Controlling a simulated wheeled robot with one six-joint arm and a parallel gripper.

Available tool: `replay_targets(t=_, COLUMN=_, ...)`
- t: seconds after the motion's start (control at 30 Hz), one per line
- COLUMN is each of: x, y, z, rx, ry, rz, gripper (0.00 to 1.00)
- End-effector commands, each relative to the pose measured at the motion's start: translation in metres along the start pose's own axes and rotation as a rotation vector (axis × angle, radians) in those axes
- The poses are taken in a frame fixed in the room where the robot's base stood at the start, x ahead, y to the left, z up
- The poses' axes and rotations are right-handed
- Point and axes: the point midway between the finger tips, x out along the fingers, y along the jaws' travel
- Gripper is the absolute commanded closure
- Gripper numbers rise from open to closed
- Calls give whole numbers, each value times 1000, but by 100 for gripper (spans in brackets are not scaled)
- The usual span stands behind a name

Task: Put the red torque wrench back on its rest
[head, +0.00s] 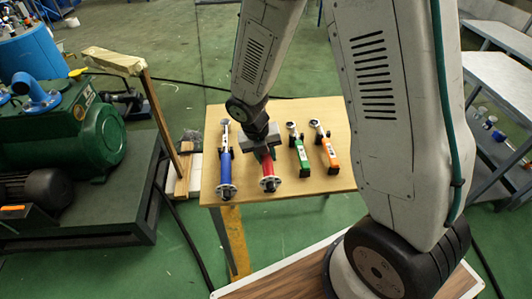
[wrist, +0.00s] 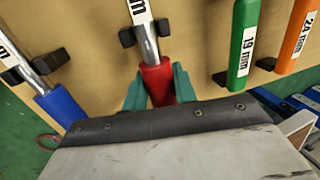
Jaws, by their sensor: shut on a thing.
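The red torque wrench (head: 269,180) is over the wooden table, between the blue and green wrenches. My gripper (head: 264,152) is above it and hides its upper part in the head view. In the wrist view, the green fingers of my gripper (wrist: 160,92) are shut on the red handle (wrist: 156,74), one on each side. The wrench's metal shaft points away from me between two black blocks of its rest (wrist: 127,38). I cannot tell whether the shaft touches the rest or hangs just above it.
The blue wrench (head: 225,165) lies to the left; the green wrench (head: 300,155) and orange wrench (head: 326,150) lie to the right on the table (head: 331,108). A wooden post (head: 165,125) and green pump (head: 75,130) stand left of the table.

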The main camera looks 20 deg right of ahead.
Motion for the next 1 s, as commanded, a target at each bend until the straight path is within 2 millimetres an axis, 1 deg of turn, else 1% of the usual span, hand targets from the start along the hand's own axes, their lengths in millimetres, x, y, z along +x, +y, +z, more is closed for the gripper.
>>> replay_targets(t=0.6, x=15, y=4, z=0, rx=0, ry=-1, rz=0, gripper=100)
replay_targets(t=0.63, x=15, y=4, z=0, rx=0, ry=-2, rz=1, gripper=64)
replay_targets(t=0.7, x=15, y=4, z=0, rx=0, ry=-1, rz=1, gripper=47)
replay_targets(t=1.0, x=14, y=3, z=-1, rx=0, ry=0, rz=0, gripper=47)
